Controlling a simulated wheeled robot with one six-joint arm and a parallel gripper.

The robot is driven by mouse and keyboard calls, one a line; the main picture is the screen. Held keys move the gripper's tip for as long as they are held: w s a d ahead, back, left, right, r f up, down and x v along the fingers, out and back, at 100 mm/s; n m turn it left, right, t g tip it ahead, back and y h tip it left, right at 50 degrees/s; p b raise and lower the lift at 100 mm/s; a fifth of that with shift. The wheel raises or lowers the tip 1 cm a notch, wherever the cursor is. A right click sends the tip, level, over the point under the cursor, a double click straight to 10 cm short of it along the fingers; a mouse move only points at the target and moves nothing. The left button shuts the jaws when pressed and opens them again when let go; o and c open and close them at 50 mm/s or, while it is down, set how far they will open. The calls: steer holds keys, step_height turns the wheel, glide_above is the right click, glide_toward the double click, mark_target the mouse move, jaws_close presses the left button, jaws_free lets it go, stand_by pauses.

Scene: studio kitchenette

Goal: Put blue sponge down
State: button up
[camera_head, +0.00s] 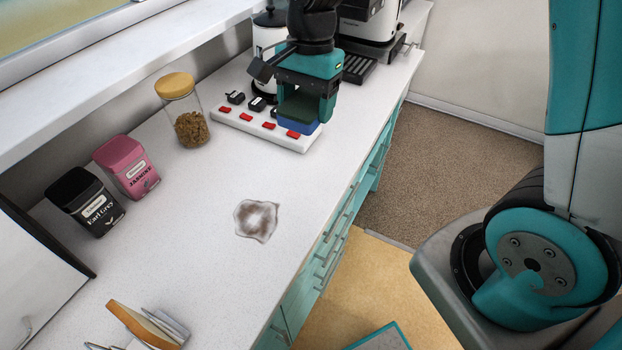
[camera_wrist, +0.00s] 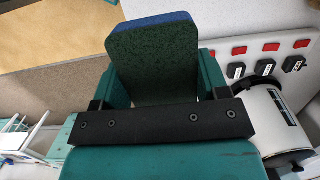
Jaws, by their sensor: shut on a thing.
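The blue sponge (camera_head: 299,126) has a dark green scouring face and hangs upright from my gripper (camera_head: 306,97). My gripper is shut on it, with a finger at each side. In the wrist view the sponge (camera_wrist: 155,58) shows its dark green face, with a thin blue edge at the top. My gripper (camera_wrist: 160,82) covers its near end there. In the head view the sponge overlaps the right end of the white power strip (camera_head: 282,132). I cannot tell whether it touches the strip.
A brown stain (camera_head: 257,219) lies on the white counter (camera_head: 200,250), with bare counter around it. A glass jar (camera_head: 191,128), a pink tin (camera_head: 127,166) and a black tin (camera_head: 86,200) stand to the left. A coffee machine (camera_head: 372,25) stands behind. A toast rack (camera_head: 145,325) is at the front.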

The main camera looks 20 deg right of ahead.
mark_target(306, 184)
step_height(306, 184, down, 18)
steer(key=shift+f+p, duration=0.15)
steer(key=shift+p, duration=0.95)
steer(key=shift+f, duration=0.1)
steer(key=shift+f, duration=0.15)
steer(key=o, duration=0.8)
steer(key=shift+r, duration=0.2)
